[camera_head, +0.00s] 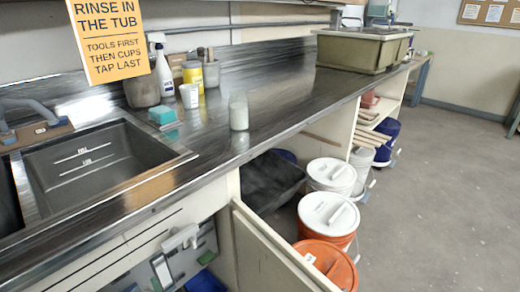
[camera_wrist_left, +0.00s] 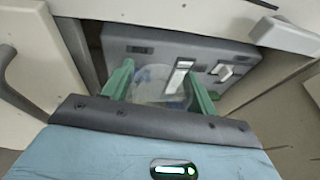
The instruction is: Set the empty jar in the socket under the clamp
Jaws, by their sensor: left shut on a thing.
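In the left wrist view my left gripper (camera_wrist_left: 160,90) has its two green fingers shut on a clear, see-through jar (camera_wrist_left: 163,76), one finger at each side. The jar looks empty, and bluish patches show through its lower part. Beyond it is a grey housing (camera_wrist_left: 135,42) with a white upright part (camera_wrist_left: 180,75) and a white lever-like part, perhaps the clamp (camera_wrist_left: 226,72). In the head view a grey panel (camera_head: 202,244) with white parts shows under the counter. I cannot make out the socket or the jar there. My right gripper is not in view.
A pale jar (camera_head: 238,114) stands on the metal counter (camera_head: 285,95), right of the sink (camera_head: 85,160). A cabinet door (camera_head: 265,250) stands open below, beside lidded buckets (camera_head: 328,212) and a black tub (camera_head: 268,185). Pale cabinet fronts flank the housing in the wrist view.

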